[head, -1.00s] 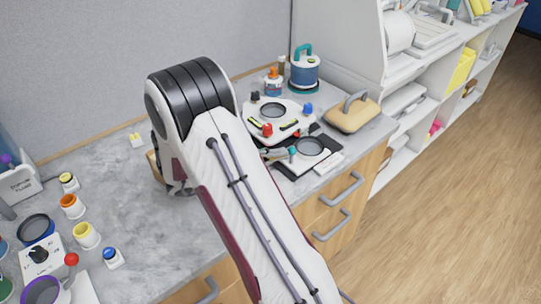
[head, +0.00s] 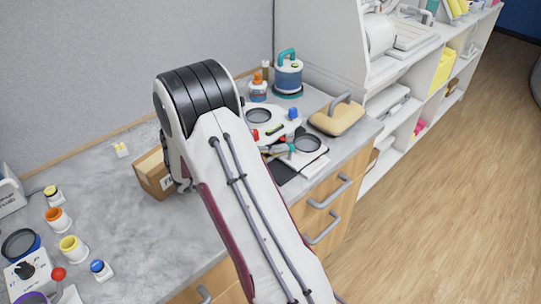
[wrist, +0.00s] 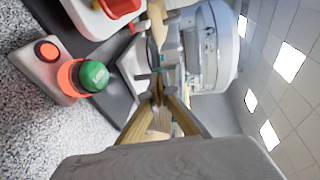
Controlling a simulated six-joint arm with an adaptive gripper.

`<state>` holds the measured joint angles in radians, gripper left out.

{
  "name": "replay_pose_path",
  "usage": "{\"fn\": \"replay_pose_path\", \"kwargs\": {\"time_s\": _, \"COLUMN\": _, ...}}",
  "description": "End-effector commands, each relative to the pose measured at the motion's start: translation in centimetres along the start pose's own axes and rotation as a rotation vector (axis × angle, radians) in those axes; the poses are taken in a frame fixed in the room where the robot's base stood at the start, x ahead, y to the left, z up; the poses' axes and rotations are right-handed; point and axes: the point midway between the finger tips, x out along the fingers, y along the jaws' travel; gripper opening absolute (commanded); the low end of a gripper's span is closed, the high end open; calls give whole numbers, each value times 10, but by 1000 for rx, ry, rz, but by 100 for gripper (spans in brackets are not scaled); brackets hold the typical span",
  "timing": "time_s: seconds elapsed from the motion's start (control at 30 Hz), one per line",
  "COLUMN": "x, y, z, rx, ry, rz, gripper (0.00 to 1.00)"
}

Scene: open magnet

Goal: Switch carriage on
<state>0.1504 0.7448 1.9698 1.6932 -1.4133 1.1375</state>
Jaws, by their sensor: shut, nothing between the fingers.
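No part in view carries a readable carriage label, so I cannot tell which one is the carriage switch. In the wrist view a green-topped knob with an orange-red collar (wrist: 92,77) stands on a grey base, beside a round orange-red button (wrist: 47,51). My gripper (wrist: 157,84) is shut and empty, to the right of the green knob and apart from it in the picture. In the head view my arm hides most of the gripper. A white unit with a round dish (head: 259,115) and a white plate with a dark disc (head: 308,144) stand right of my arm.
A cardboard box (head: 153,175) stands close to the left of my arm. Several coloured knobs, including a yellow one (head: 73,246), are at lower left. A blue canister (head: 289,76) and a tan handled block (head: 338,117) stand at the back. Bare counter (head: 115,205) lies at left.

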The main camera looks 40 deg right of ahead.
Motion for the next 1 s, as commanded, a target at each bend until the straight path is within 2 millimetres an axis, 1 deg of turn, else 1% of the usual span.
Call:
{"fn": "replay_pose_path", "kwargs": {"time_s": 0.03, "x": 6, "y": -2, "z": 1, "rx": 3, "ry": 1, "rz": -2, "gripper": 0}}
{"fn": "replay_pose_path", "kwargs": {"time_s": 0.1, "x": 8, "y": -2, "z": 2, "rx": 3, "ry": 1, "rz": -2, "gripper": 0}}
{"fn": "replay_pose_path", "kwargs": {"time_s": 0.57, "x": 6, "y": -3, "z": 2, "rx": 4, "ry": 0, "rz": -3, "gripper": 0}}
{"fn": "replay_pose_path", "kwargs": {"time_s": 0.77, "x": -8, "y": -3, "z": 2, "rx": 3, "ry": -2, "rz": -3, "gripper": 0}}
{"fn": "replay_pose_path", "kwargs": {"time_s": 1.0, "x": -38, "y": -2, "z": 2, "rx": 1, "ry": -4, "rz": -2, "gripper": 0}}
